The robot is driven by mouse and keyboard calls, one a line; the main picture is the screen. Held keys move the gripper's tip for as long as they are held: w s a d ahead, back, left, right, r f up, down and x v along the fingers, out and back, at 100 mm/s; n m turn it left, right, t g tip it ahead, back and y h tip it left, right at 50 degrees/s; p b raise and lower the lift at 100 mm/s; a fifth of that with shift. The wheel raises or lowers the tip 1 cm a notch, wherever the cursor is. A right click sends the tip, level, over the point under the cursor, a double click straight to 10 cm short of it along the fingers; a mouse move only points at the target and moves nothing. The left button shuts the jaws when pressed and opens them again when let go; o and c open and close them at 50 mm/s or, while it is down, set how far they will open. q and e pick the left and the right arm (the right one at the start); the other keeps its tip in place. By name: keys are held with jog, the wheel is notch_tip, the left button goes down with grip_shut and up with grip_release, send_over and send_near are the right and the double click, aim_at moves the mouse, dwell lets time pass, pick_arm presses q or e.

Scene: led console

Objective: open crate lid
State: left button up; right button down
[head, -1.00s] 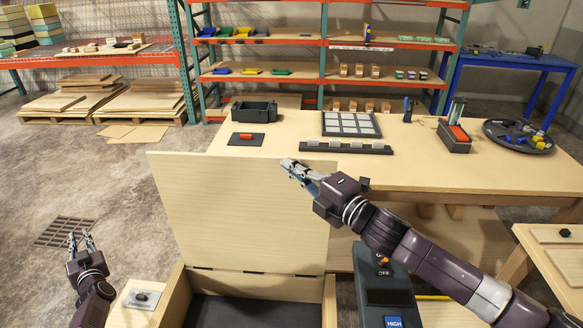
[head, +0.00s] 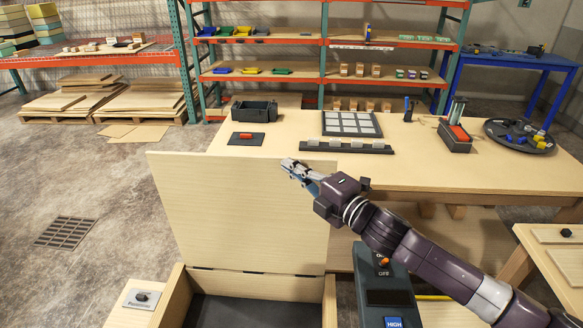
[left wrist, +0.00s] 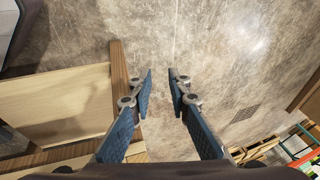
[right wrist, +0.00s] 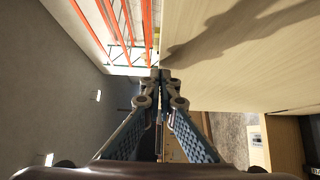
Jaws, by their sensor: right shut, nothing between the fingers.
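The pale wooden crate lid (head: 240,210) stands raised, close to upright, on its hinge edge in the head view. The crate (head: 173,300) below it is uncovered and shows a dark inside. My right gripper (head: 290,165) is shut and empty, overlapping the lid's upper right corner; whether it touches is unclear. In the right wrist view the closed fingertips (right wrist: 160,75) are beside a large pale wooden panel, likely the lid. My left gripper (left wrist: 161,75) is open and empty over bare floor in the left wrist view, and outside the head view.
A wooden table (head: 430,170) behind the lid carries a black bin (head: 254,111), a grid tray (head: 350,124) and a round dark tray (head: 519,137). A switch console (head: 388,285) stands right of the crate.

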aim_at(298, 159)
jog(key=shift+s+r, duration=0.15)
jog(key=w, duration=0.4)
jog(key=shift+w+a, duration=0.1)
jog(key=shift+w, duration=0.3)
pick_arm(q)
jog(key=s+d+f+m+g+h, duration=0.1)
jog(key=s+d+f, duration=0.1)
jog(key=d, duration=1)
jog(key=s+d+f+m+g+h, duration=0.1)
jog(key=s+d+f+h, duration=0.1)
jog(key=d, duration=1.1)
jog(key=shift+s+d+f+m, duration=0.2)
jog(key=shift+s+m, duration=0.2)
jog(key=shift+s, duration=0.35)
pick_arm(e)
jog(key=shift+w, duration=0.6)
